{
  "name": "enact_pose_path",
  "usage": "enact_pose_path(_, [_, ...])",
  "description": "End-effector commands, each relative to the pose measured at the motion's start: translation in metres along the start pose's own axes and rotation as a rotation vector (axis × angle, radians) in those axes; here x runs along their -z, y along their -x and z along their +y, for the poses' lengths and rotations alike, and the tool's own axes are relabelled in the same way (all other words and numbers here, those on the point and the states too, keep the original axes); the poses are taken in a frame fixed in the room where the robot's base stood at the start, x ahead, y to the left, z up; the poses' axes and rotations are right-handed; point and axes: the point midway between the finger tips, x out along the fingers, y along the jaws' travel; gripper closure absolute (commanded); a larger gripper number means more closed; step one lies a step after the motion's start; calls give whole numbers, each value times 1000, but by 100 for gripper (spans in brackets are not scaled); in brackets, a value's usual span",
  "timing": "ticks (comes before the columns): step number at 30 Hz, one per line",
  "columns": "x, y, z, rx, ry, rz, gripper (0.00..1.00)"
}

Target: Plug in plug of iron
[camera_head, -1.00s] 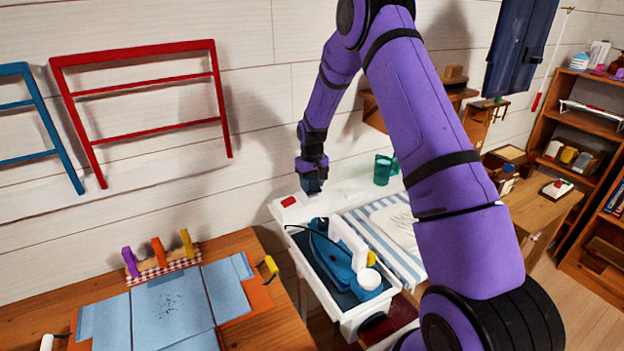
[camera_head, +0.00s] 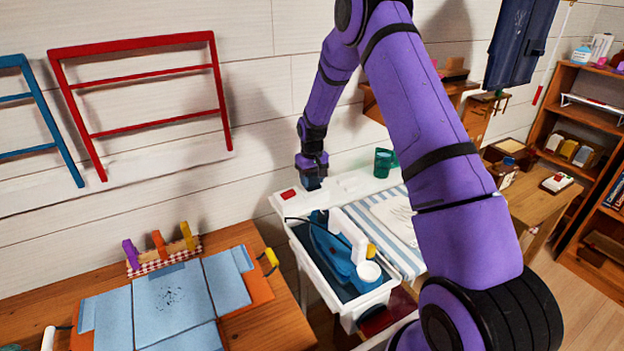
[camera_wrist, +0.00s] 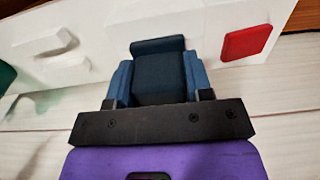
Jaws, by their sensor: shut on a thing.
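The blue iron (camera_head: 332,254) lies in a white tray (camera_head: 350,315) below the wall, and a thin black cord loops over it. A long white socket strip (camera_head: 345,186) with a red switch (camera_head: 289,194) runs along the wall behind it. My gripper (camera_head: 312,184) points down over the strip, just right of the switch. In the wrist view its blue fingers (camera_wrist: 158,60) are shut on a dark piece, apparently the iron's plug (camera_wrist: 160,78). The plug's prongs are hidden. The switch (camera_wrist: 248,42) is at right and white raised parts of the strip (camera_wrist: 55,42) at left. I cannot tell whether the plug touches a socket.
A green cup (camera_head: 384,162) stands close to the right of my gripper. A striped board (camera_head: 412,258) lies beside the tray. A wooden table (camera_head: 275,320) with folded blue cloth (camera_head: 172,305) is at left.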

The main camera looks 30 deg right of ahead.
Motion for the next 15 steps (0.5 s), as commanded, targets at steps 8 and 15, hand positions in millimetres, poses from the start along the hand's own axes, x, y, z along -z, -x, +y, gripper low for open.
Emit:
enact_pose_path(8, [0, -2, 0, 0, 0, 0, 40])
enact_pose_path(15, [0, -2, 0, 0, 0, 0, 24])
